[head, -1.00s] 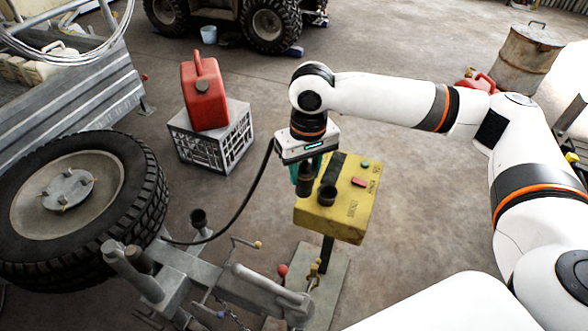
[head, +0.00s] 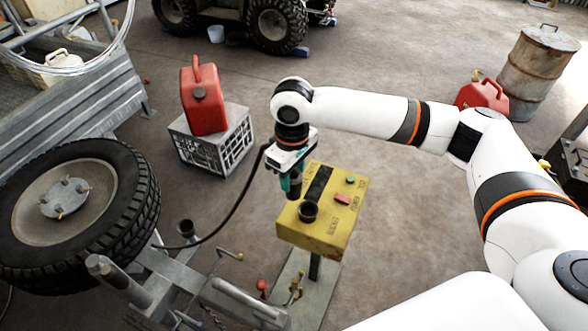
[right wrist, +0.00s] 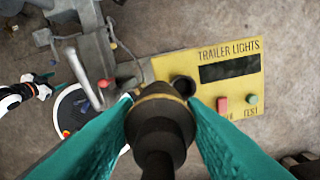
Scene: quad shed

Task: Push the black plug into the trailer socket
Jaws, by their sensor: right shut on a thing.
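My right gripper (head: 292,188) is shut on the black plug, above the far left edge of the yellow test box (head: 320,240). In the right wrist view the dark round plug (right wrist: 160,125) sits between the teal fingers. The black socket (head: 308,211) is an open-mouthed round cup on the box top; it also shows in the right wrist view (right wrist: 183,85), just beyond the plug and to its right. The plug is apart from the socket. My left gripper (right wrist: 42,84) is small at the left of the right wrist view; its jaw gap is unclear.
A black cable (head: 228,215) runs from the plug toward the trailer drawbar (head: 235,300). A spare wheel (head: 75,205) is at left. A red fuel can (head: 203,102) stands on a grey crate (head: 213,145). Concrete floor is free right of the box.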

